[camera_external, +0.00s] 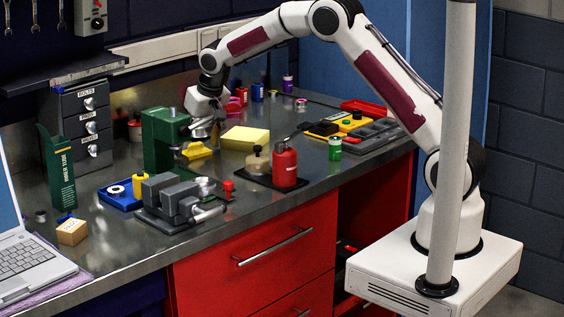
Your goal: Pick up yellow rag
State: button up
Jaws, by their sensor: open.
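A pale yellow, flat, square piece that looks like the folded yellow rag (245,138) lies on the metal bench near the middle. A smaller, deeper yellow piece (197,151) sits beside the green machine (163,140), partly hidden; I cannot tell what it is. My gripper (213,130) points down just left of the pale yellow rag, close to the green machine. It is open and looks empty. The fingertips are small and dark here, and their height above the bench is hard to judge.
A red can (285,166) and a brass-coloured oil can stand on a dark tray in front of the rag. A grey vise (175,200) is at front left. Small coloured containers stand behind the rag. A tool tray (372,135) lies to the right.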

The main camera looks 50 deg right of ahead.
aim_at(198, 144)
jog(key=c, duration=1)
jog(key=shift+r, duration=0.1)
jog(key=shift+r, duration=4.95)
